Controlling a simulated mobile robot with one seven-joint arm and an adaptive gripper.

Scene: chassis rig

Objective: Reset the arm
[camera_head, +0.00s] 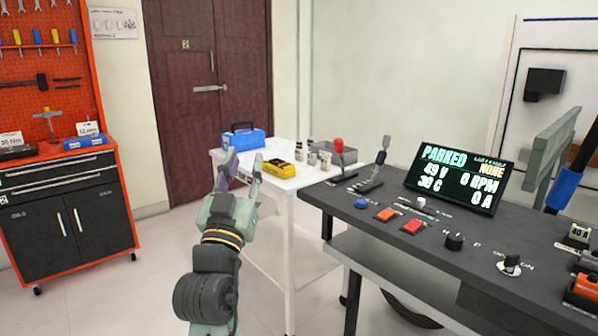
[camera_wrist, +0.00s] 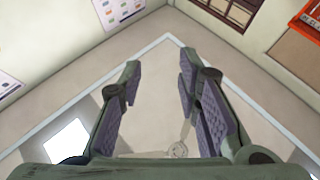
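My gripper (camera_head: 241,170) is raised in the middle of the head view, with its fingers pointing up. Its two fingers are spread apart with nothing between them. In the wrist view my gripper (camera_wrist: 158,80) is also open and empty, with bare surfaces of the room behind it. My arm comes up from the bottom of the head view, in front of the white table (camera_head: 290,183) and left of the dark control bench (camera_head: 470,262). The gripper overlaps the white table in the picture; I see no contact.
The bench carries a display (camera_head: 459,178) reading PARKED, levers (camera_head: 376,165), a red button (camera_head: 412,226) and knobs. A blue toolbox (camera_head: 243,137) and a yellow device (camera_head: 280,168) are on the white table. A red tool cabinet (camera_head: 68,215) stands left. Floor between cabinet and arm is clear.

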